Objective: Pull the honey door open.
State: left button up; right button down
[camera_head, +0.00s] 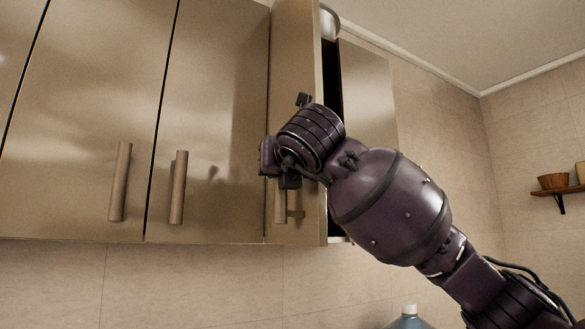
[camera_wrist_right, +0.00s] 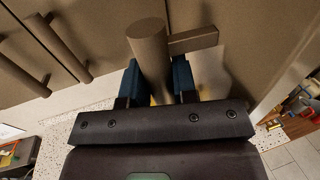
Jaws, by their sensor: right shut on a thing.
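The honey-coloured cabinet door (camera_head: 292,60) at the right end of the row stands partly open, with a dark gap at its right edge. Its bar handle (camera_head: 280,206) shows below my right gripper (camera_head: 283,172). In the right wrist view the handle (camera_wrist_right: 149,48) runs between the two blue-padded fingers of my right gripper (camera_wrist_right: 156,82), which is shut on it. The handle's mount (camera_wrist_right: 194,40) joins the door beside it. The gripper and wrist hide the handle's upper part in the head view. My left gripper is in neither view.
Two shut doors with bar handles (camera_head: 120,182) (camera_head: 178,187) are to the left. A round metal pot (camera_head: 330,22) shows at the top of the opening. A small shelf (camera_head: 556,192) with a bowl (camera_head: 552,181) hangs on the right wall. A blue bottle (camera_head: 409,320) stands below.

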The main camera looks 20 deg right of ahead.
jog(key=shift+w+a+r+m+h, duration=0.15)
jog(key=shift+a+m+h, duration=0.55)
jog(key=shift+a+h, duration=0.5)
jog(key=shift+a, duration=0.1)
jog(key=c, duration=1.2)
grip_release()
jog(key=shift+o, duration=1.4)
jog(key=s+a+b, duration=0.1)
jog(key=s, duration=0.9)
jog(key=shift+s+a, duration=0.3)
